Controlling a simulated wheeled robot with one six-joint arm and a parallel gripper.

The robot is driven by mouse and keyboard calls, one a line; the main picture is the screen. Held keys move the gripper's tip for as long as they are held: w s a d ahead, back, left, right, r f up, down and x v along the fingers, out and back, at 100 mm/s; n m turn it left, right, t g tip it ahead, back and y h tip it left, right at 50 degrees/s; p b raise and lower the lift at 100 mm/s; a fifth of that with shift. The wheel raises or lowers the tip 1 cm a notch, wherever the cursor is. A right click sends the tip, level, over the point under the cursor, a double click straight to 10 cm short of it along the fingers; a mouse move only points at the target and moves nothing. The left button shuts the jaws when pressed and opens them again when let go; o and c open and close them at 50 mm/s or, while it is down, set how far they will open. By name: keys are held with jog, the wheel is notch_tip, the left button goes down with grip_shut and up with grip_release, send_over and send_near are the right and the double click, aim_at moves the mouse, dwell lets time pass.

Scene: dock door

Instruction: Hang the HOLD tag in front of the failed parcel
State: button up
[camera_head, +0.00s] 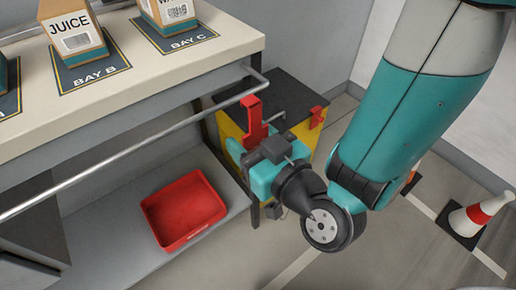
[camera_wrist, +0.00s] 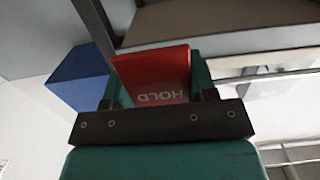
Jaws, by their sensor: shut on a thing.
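My gripper (camera_head: 266,150) is shut on the red HOLD tag (camera_head: 252,118), beside the right end of the bench. The tag stands up from the jaws; in the wrist view the word HOLD reads upside down on it (camera_wrist: 155,75), between the two teal fingers. A metal rail (camera_head: 130,143) runs along the bench front, and the tag is near its right end, apparently off it. A JUICE carton (camera_head: 75,32) stands on the BAY B mat (camera_head: 97,72). Another carton (camera_head: 170,13), cut off at the top, stands on BAY C (camera_head: 186,42). No failure mark shows.
A red tray (camera_head: 184,212) sits on the lower shelf (camera_head: 105,240). A yellow bin with a black lid (camera_head: 305,128) stands behind my gripper. A striped cone (camera_head: 480,215) is on the floor at right. A blue box (camera_wrist: 80,80) shows in the wrist view.

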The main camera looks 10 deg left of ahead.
jog(key=shift+w+a, duration=0.3)
jog(key=shift+w+a+r+p, duration=0.2)
jog(key=shift+a+p, duration=0.1)
jog(key=shift+p, duration=0.1)
jog(key=shift+w+a+f+p, duration=0.85)
jog(key=shift+w+a+f, duration=0.25)
jog(key=shift+a, duration=0.2)
jog(key=o, duration=1.1)
jog(key=shift+r, duration=0.1)
